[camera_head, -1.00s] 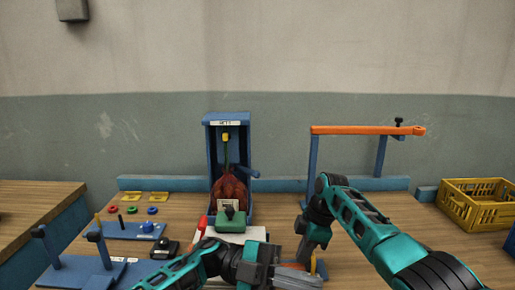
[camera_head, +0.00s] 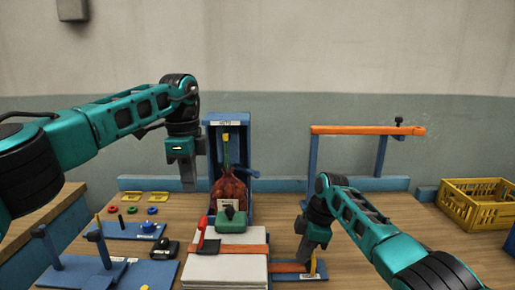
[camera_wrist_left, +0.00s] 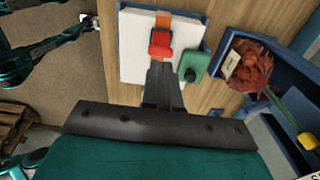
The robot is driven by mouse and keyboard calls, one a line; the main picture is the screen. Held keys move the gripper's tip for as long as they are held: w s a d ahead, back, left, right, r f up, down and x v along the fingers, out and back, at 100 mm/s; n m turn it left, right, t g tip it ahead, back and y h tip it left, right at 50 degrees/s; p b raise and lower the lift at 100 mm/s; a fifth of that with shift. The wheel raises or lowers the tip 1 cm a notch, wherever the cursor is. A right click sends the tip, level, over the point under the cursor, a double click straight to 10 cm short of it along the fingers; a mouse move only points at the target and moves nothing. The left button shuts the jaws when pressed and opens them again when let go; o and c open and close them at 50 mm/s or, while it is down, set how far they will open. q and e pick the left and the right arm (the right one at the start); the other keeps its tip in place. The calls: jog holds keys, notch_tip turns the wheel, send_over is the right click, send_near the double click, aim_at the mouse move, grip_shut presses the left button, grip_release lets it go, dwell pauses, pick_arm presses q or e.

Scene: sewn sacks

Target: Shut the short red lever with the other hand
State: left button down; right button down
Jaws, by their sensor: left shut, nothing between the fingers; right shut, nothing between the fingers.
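The short red lever (camera_head: 203,223) stands up from a dark base at the left of an orange strap (camera_head: 252,249). The strap crosses a white stack (camera_head: 225,268). In the left wrist view the red lever (camera_wrist_left: 161,41) shows just beyond my fingertips; I cannot tell the gap. My left gripper (camera_head: 188,188) is shut and empty, raised behind and left of the lever in the head view. It also shows in the left wrist view (camera_wrist_left: 159,68). My right gripper (camera_head: 304,257) is shut and empty, low to the right of the stack, by a small yellow-orange upright piece (camera_head: 313,264).
A green block (camera_head: 231,222) sits behind the strap. A red net bag (camera_head: 229,188) hangs in a blue stand (camera_head: 212,150). Blue fixtures with pegs (camera_head: 103,248) stand at the left. An orange bar (camera_head: 360,130) spans a blue frame; a yellow crate (camera_head: 478,207) is far right.

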jog(key=shift+d, duration=0.2)
pick_arm(q)
jog(key=shift+w+a+f, duration=0.1)
jog(key=shift+a+f, duration=0.05)
jog(key=shift+f, duration=2.3)
jog(key=shift+a+f, duration=0.1)
jog(key=shift+f, duration=2.3)
jog(key=shift+d, duration=0.15)
jog(key=shift+d, duration=1.8)
jog(key=shift+f, duration=0.1)
jog(key=shift+d+f, duration=0.65)
jog(key=shift+f, duration=0.05)
pick_arm(e)
jog(key=shift+f, duration=0.1)
